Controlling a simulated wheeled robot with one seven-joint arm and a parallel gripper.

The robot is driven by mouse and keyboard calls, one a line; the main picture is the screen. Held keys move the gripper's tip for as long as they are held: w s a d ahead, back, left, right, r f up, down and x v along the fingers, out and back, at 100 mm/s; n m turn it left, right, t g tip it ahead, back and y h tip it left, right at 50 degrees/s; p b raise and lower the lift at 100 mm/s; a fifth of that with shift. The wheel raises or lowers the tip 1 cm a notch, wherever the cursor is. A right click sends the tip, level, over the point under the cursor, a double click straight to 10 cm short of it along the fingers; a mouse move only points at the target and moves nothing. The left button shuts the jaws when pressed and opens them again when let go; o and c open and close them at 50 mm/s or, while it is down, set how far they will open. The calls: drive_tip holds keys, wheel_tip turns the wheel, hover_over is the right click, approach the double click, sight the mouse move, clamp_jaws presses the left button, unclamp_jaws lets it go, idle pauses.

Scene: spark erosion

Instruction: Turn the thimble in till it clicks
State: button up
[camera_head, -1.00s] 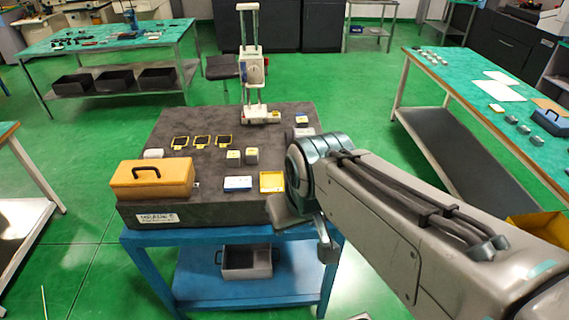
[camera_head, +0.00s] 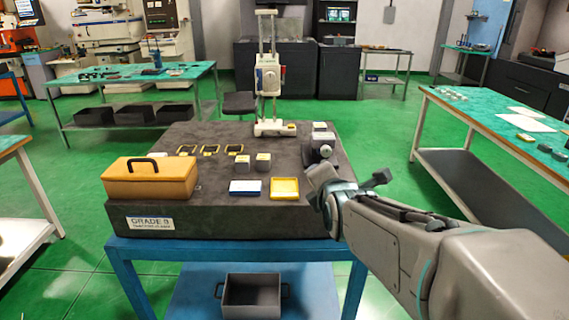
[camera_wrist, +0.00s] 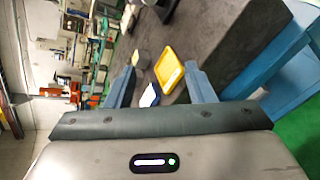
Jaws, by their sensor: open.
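No thimble can be made out for certain. A small grey device with a round part (camera_head: 319,148) stands at the right side of the dark surface plate (camera_head: 225,215); it is too small to tell what it is. A dark object (camera_wrist: 166,8) at the top of the wrist view may be the same device. My gripper (camera_wrist: 160,66) is open and empty, its two fingers spread apart. In the wrist view, the yellow tray (camera_wrist: 170,68) shows between the fingers, farther off. In the head view, my gripper is at the plate's right front edge.
An orange toolbox (camera_head: 150,180) stands at the plate's front left. A blue-and-white box (camera_head: 246,187), a yellow tray (camera_head: 284,188) and grey blocks (camera_head: 242,163) lie near the middle. A tall white stand (camera_head: 267,80) rises at the back. A green-topped bench (camera_head: 500,120) is at right.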

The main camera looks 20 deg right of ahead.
sight(327, 154)
drive_tip(key=w+d+n+t+b, duration=0.1)
drive_tip(key=w+d+n+b, duration=0.1)
drive_tip(key=w, duration=0.3)
drive_tip(key=w+d+f+n+t+h+b, duration=0.1)
drive_tip(key=w+d+n+b, duration=0.1)
drive_tip(key=w+d+n, duration=0.1)
drive_tip(key=w+d+f+n+t+h+b, duration=0.1)
drive_tip(key=w+d+n+t+b, duration=0.1)
drive_tip(key=w, duration=0.5)
drive_tip(key=shift+w+d+f+n, duration=0.2)
drive_tip(key=shift+d+n, duration=0.2)
drive_tip(key=shift+n, duration=0.2)
drive_tip(key=shift+w+d+f+n, duration=0.1)
drive_tip(key=shift+w+d+n, duration=0.1)
drive_tip(key=shift+d+n, duration=0.3)
drive_tip(key=shift+a+b, duration=0.15)
drive_tip(key=shift+b, duration=0.15)
drive_tip(key=c, duration=1)
drive_tip(key=shift+f+b, duration=0.1)
drive_tip(key=shift+b, duration=0.35)
